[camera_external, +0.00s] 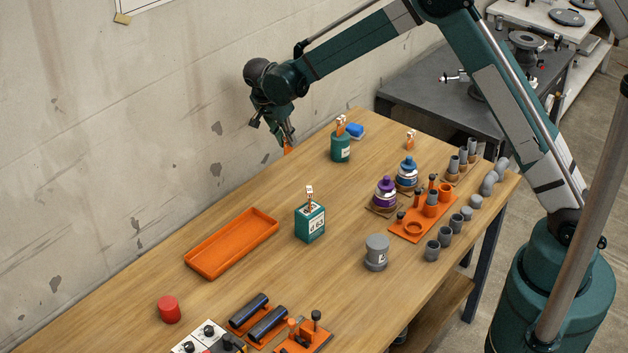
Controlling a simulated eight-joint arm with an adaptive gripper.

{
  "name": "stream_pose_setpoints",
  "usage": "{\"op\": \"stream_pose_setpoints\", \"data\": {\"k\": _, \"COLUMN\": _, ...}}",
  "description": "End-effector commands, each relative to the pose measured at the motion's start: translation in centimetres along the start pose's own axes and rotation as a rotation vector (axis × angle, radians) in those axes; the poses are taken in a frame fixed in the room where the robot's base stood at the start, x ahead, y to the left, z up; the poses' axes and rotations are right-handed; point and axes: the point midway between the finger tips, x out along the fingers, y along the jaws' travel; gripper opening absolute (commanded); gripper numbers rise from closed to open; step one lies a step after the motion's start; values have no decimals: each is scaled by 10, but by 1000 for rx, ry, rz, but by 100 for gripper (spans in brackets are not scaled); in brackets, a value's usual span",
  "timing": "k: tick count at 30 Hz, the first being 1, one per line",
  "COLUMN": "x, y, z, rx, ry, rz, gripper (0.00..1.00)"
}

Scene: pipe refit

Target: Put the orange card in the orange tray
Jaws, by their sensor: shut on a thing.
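My gripper (287,139) is shut on the orange card (287,147), of which only a small piece shows below the fingertips. It holds the card near the wall at the table's far left edge, seemingly above the wood; the exact height cannot be told. The orange tray (191,262) is a shallow, long rectangular tray lying on the table near its left edge. It looks empty. My gripper is up and to the right of the tray in the picture, well apart from it.
A green box marked 63 (311,225) stands right of the tray. A red cylinder (169,309) stands below the tray. Grey cups and an orange rack (412,231) fill the right side.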

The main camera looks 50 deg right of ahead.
Motion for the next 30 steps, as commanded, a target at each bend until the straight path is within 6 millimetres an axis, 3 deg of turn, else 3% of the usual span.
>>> {"op": "stream_pose_setpoints", "data": {"k": 14, "x": -54, "y": 20, "z": 129, "rx": -154, "ry": 0, "rz": -64, "gripper": 3}}
{"op": "stream_pose_setpoints", "data": {"k": 30, "x": -117, "y": 70, "z": 272, "rx": -336, "ry": 0, "rz": -140, "gripper": 3}}
